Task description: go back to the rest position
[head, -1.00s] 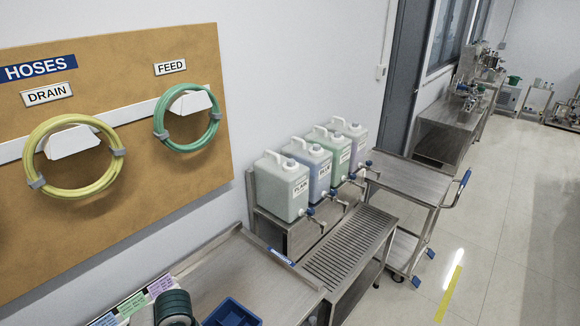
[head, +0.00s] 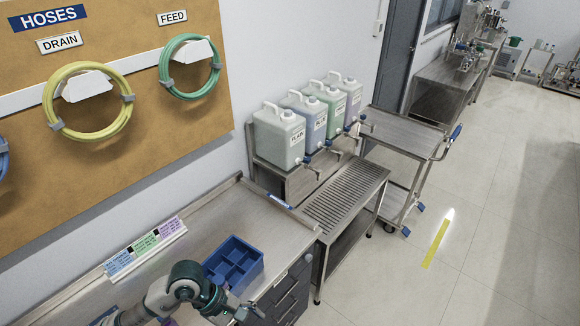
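My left arm comes in at the bottom left, and its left gripper (head: 246,314) is at the bottom edge of the head view. It is over the front part of the steel bench (head: 222,212), just in front of the blue divided bin (head: 234,262). The fingers are small and partly cut off, so I cannot tell whether they are open or shut. I see nothing clearly held. My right gripper is out of view.
Several jugs (head: 277,137) with taps stand on a shelf above a slatted steel stand (head: 345,200). A cart (head: 405,135) is beyond. A yellow hose (head: 88,101) and a green hose (head: 190,66) hang on the board. Labelled cards (head: 146,246) line the bench's back. Floor at right is clear.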

